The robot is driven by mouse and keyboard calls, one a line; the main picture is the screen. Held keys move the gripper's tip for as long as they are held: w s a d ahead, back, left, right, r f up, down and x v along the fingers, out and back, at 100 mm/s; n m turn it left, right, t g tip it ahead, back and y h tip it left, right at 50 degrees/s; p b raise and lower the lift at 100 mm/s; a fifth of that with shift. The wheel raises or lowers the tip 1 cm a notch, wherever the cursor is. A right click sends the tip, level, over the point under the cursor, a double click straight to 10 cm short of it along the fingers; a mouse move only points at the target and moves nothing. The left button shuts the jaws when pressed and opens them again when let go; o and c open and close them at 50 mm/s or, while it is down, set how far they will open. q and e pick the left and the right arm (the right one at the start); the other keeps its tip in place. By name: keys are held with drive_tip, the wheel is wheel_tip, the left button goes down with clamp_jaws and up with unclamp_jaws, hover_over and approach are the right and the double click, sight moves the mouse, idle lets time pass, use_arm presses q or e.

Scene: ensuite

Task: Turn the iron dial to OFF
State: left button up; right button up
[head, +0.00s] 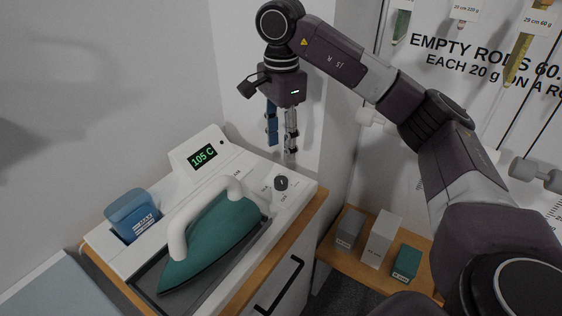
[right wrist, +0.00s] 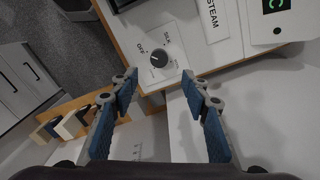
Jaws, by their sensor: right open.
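The iron dial is a small dark round knob (head: 281,183) on the white ironing station (head: 150,250), right of the display. In the right wrist view the dial (right wrist: 159,60) has printed marks around it, with "OFF" to its left and another word above. Where its pointer stands is too small to tell. My right gripper (head: 281,145) hangs above and behind the dial, pointing down, open and empty. In the right wrist view its two blue fingers (right wrist: 165,90) are spread apart, with the dial beyond the tips and between them, not touched. My left gripper is out of view.
A teal iron (head: 215,240) with a white handle lies on the station. A display (head: 203,156) reads 105 C. A blue tank (head: 133,213) stands at the left. Several boxes (head: 380,240) stand on a low wooden shelf at right. The wall is close behind the gripper.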

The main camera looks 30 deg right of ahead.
drive_tip(key=shift+r, duration=0.95)
